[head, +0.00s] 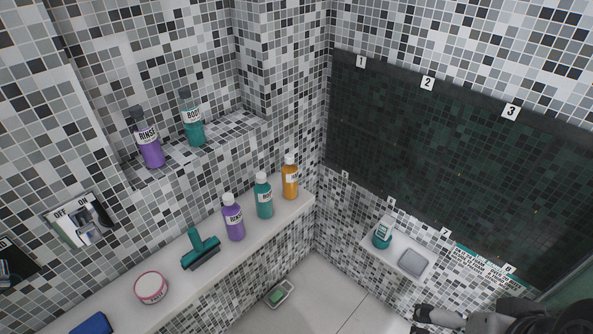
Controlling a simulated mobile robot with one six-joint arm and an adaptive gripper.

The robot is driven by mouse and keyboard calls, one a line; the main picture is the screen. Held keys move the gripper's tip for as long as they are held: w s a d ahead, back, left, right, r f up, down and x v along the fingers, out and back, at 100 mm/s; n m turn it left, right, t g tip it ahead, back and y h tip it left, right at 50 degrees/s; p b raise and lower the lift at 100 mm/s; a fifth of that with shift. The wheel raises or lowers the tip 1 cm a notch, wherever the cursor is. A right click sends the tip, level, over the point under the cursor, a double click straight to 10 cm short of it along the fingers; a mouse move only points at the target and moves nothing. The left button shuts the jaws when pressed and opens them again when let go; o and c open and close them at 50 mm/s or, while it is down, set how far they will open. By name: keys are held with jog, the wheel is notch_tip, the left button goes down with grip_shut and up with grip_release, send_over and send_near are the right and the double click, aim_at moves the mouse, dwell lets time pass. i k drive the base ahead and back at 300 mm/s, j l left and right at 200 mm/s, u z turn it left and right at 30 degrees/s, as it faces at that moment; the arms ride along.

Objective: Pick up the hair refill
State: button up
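An orange bottle (290,181) with a pale cap and a small label stands upright at the far right end of the white ledge. Its label is too small to read surely. It is the only orange bottle in view. A teal bottle (264,198) and a purple bottle (233,219) stand to its left on the same ledge. My gripper (420,318) is at the bottom right, partly cut off by the picture edge. It is well apart from the orange bottle, and its finger opening is not clear.
The white ledge (130,318) also bears a teal squeegee (201,249), a pink-rimmed tub (151,288) and a blue item (92,325). A small wall shelf (378,254) holds a teal dispenser (382,234) and a grey block (414,262). A soap dish (286,291) lies on the floor.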

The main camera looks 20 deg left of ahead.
aim_at(290, 172)
jog(key=i+j+u, duration=0.1)
jog(key=u, duration=0.3)
jog(key=i+u, duration=0.15)
jog(key=u, duration=0.25)
jog(key=i+j+u, duration=0.1)
jog(key=u, duration=0.3)
jog(key=i+u, duration=0.15)
jog(key=u, duration=0.25)
jog(key=i+l, duration=0.25)
jog(key=i, duration=0.3)
